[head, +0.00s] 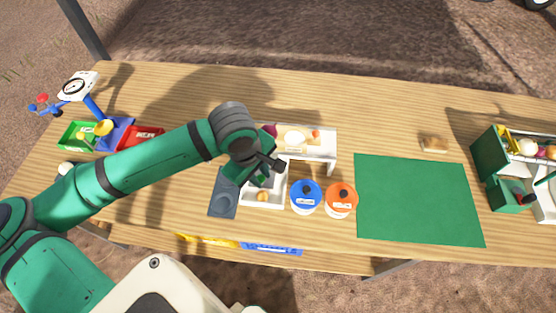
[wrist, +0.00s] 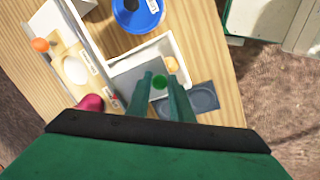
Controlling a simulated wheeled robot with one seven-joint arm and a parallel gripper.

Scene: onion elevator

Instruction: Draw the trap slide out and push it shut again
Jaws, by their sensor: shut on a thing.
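My gripper (head: 262,172) reaches down over a white tray (head: 278,190) at the front of a white stand (head: 318,142). In the wrist view, my gripper (wrist: 160,85) has its two green fingers on either side of a round green knob (wrist: 160,81), and is shut on it. The knob appears to belong to a grey panel (wrist: 132,84) over the tray, which looks like the trap slide. How far the slide is out cannot be told. A small tan onion (head: 262,196) lies in the tray, also visible in the wrist view (wrist: 172,64).
A blue-lidded pot (head: 306,193) and an orange-lidded pot (head: 341,197) stand right of the tray. A dark slate plate (head: 222,200) lies to its left. The stand carries a white egg-shaped piece (wrist: 76,71) and a red onion (wrist: 91,102). A green mat (head: 415,200) lies bare.

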